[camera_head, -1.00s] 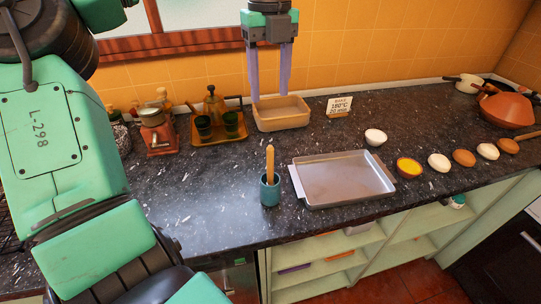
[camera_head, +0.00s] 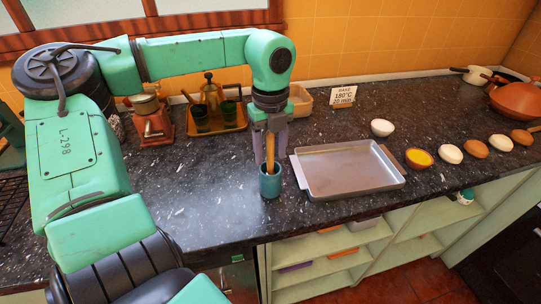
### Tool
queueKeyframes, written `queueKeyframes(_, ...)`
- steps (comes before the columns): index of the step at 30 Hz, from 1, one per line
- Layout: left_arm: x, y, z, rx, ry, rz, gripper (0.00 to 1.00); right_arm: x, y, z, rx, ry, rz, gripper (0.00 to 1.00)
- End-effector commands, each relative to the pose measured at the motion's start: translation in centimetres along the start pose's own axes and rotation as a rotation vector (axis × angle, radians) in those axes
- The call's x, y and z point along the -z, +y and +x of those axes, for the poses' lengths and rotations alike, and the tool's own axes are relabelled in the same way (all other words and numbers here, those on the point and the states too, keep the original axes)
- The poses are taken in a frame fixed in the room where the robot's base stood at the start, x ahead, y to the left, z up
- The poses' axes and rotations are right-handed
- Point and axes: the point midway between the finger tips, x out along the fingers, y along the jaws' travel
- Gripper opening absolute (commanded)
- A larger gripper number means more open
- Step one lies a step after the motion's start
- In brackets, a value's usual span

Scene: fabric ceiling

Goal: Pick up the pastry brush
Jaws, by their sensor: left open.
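The pastry brush (camera_head: 270,149) stands upright in a small blue cup (camera_head: 270,185) on the dark counter, left of the metal baking tray. Only its wooden handle shows; the lower end is hidden inside the cup. My left gripper (camera_head: 271,159) points down over the cup with its fingers open, one on each side of the handle. The fingertips are just above the cup rim. Whether a finger touches the handle cannot be told. My right gripper is not in view.
The baking tray (camera_head: 313,189) lies close to the right of the cup. A tan loaf tin (camera_head: 301,99) and an orange tray (camera_head: 234,127) stand behind. The counter left of the cup is clear.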

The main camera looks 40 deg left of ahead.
Motion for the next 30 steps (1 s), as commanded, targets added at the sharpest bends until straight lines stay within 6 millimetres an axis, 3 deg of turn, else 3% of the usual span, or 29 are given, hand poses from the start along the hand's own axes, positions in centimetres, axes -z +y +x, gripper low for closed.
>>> queueKeyframes(3,0.0,0.0,1.1,0.0,0.001,-0.001,0.57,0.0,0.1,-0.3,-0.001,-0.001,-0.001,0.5)
queueKeyframes(8,0.0,0.0,1.2,0.0,0.0,-0.001,0.57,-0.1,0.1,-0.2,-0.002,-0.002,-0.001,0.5)
queueKeyframes(12,0.0,0.0,1.1,0.0,0.0,-0.001,0.07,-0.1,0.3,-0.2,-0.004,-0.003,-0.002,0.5)
queueKeyframes(13,0.0,0.0,1.1,0.0,0.0,-0.001,0.0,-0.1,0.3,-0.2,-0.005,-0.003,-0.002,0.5)
queueKeyframes(24,0.0,0.0,0.9,0.001,-0.001,-0.001,0.0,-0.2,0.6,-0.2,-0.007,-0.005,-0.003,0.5)
queueKeyframes(30,-0.1,0.0,-1.6,0.002,-0.003,-0.002,0.0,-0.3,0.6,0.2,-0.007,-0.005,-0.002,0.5)
